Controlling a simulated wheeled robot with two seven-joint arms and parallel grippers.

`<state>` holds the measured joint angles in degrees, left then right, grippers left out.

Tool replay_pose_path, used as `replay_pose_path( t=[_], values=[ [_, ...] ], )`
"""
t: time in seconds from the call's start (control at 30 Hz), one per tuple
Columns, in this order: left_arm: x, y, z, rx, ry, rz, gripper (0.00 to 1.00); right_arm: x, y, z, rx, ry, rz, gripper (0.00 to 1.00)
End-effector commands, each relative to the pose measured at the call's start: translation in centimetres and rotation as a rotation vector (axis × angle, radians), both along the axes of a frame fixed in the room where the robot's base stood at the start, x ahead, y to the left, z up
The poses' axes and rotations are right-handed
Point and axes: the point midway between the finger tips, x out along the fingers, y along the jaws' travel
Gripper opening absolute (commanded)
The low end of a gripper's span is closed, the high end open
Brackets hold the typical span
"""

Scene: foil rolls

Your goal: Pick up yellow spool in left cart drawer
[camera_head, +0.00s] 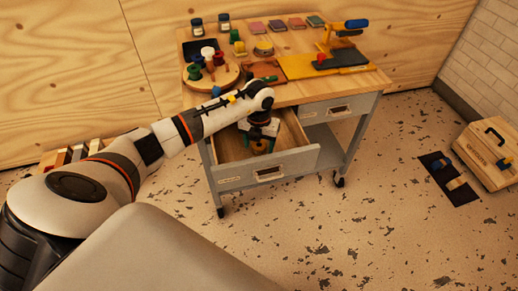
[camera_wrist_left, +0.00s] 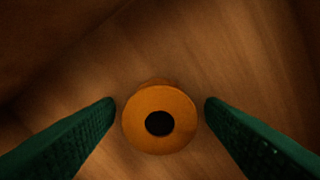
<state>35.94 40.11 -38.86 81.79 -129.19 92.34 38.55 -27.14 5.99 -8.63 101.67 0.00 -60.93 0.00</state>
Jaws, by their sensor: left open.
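The yellow spool (camera_wrist_left: 178,132) stands on the wooden floor of the open left cart drawer (camera_head: 285,134). In the left wrist view its round top with a dark centre hole faces me. My left gripper (camera_wrist_left: 160,105) is open, with one green finger on each side of the spool and a small gap at both sides. In the head view my left gripper (camera_head: 259,143) reaches down inside the drawer, and the arm and gripper mostly hide the spool there. My right gripper is not in view.
The cart top (camera_head: 290,93) holds a round spool stand (camera_head: 222,82), a yellow tool base (camera_head: 305,68) and jars. The right drawer (camera_head: 338,110) is closed. A wooden case (camera_head: 487,152) stands on the floor at right. Floor in front of the cart is clear.

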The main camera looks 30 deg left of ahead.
Motion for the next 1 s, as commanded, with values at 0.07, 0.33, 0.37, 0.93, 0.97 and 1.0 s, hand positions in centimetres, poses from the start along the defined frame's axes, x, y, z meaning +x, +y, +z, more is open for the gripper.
replay_pose_path(
  t=[0.07,0.33,0.37,0.93,0.97,1.0],
  values=[
    [0.0,0.0,-0.5,0.0,0.0,0.001,0.64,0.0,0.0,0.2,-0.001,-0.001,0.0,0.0],
    [0.0,0.0,-0.5,0.0,-0.001,0.0,0.58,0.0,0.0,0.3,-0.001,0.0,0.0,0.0],
    [0.0,0.0,-0.5,0.0,-0.001,0.0,0.53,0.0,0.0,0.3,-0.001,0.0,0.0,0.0],
    [0.1,0.0,0.6,0.001,-0.003,0.0,0.16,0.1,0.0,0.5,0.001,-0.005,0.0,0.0],
    [0.1,0.0,1.1,0.0,-0.004,-0.001,0.16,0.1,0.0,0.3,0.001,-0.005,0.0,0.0],
    [0.1,0.0,1.8,-0.001,-0.005,-0.002,0.16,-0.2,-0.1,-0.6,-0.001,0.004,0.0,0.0]
  ],
)
